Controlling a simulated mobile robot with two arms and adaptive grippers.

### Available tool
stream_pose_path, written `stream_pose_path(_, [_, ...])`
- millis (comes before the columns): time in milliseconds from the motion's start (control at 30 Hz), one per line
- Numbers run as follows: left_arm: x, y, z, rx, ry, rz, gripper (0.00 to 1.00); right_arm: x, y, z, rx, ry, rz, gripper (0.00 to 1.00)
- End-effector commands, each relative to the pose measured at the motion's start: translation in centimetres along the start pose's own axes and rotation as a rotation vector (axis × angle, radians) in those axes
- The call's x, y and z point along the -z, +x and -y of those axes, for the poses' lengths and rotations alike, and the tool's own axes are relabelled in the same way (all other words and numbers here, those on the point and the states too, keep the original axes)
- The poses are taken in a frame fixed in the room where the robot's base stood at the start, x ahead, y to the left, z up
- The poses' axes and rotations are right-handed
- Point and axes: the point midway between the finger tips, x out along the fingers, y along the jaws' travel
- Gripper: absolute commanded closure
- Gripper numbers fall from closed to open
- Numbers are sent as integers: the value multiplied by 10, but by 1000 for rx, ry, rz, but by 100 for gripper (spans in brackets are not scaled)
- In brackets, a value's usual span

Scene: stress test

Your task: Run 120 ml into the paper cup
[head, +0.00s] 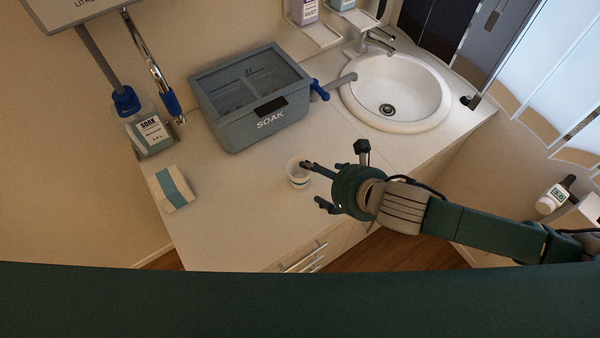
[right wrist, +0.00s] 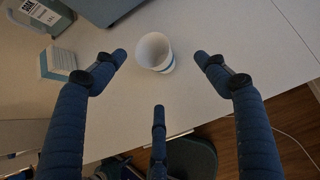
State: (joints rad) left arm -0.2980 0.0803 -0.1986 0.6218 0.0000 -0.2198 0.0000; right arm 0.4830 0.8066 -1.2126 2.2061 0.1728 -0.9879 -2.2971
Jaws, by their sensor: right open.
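The white paper cup (head: 298,173) stands upright on the counter, in front of the grey SOAK tank. It has a pale blue band and its inside looks empty in the right wrist view (right wrist: 154,50). The SOAK tank (head: 240,115) has a blue-handled tap (head: 319,88) on its right side. My right gripper (head: 312,183) is open at the cup's right. In the right wrist view its fingers (right wrist: 160,62) are spread to either side of the cup, apart from it. My left gripper is not in view.
A round white sink (head: 396,92) is at the back right. The counter's front middle is clear up to its edge.

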Motion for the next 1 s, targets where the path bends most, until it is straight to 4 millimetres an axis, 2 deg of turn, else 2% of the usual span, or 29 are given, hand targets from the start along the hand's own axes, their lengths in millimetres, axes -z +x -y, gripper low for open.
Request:
stream_pose_path(300, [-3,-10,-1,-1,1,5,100,0,45,-1,0,-21,-2,27])
stream_pose_path(533, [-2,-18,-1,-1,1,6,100,-2,61,-3,-1,-18,-3,27])
stream_pose_path(700, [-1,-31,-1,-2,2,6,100,-5,83,-9,-1,-17,-4,27])
stream_pose_path(800, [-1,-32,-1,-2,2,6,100,-3,96,-8,1,-18,-3,27])
stream_pose_path(1000, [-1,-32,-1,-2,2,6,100,-3,105,-7,0,-19,-2,27])
